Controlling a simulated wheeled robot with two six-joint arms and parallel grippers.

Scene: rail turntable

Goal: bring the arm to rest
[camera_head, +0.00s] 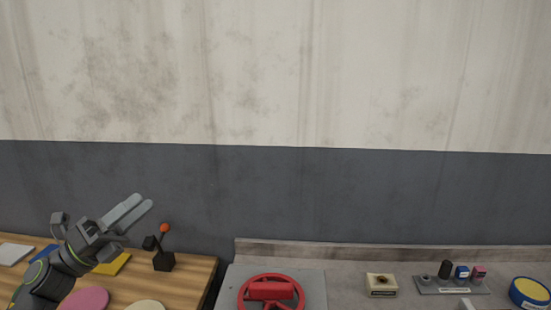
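My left gripper (144,200) is raised over the wooden table at the lower left, pointing up and to the right. Its two pale grey fingers lie side by side with a narrow gap between them. Nothing shows in that gap, and the fingers appear clear of the objects around them, with the dark wall band behind. My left arm comes in from the lower left corner. My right gripper is not in this view.
A black lever with an orange knob (164,229) stands right of the gripper. The wooden table (190,280) also holds coloured pieces. A grey bench (350,285) on the right carries a red wheel (270,291), a cream button box (381,284), a small rack and a blue-yellow round tin (530,292).

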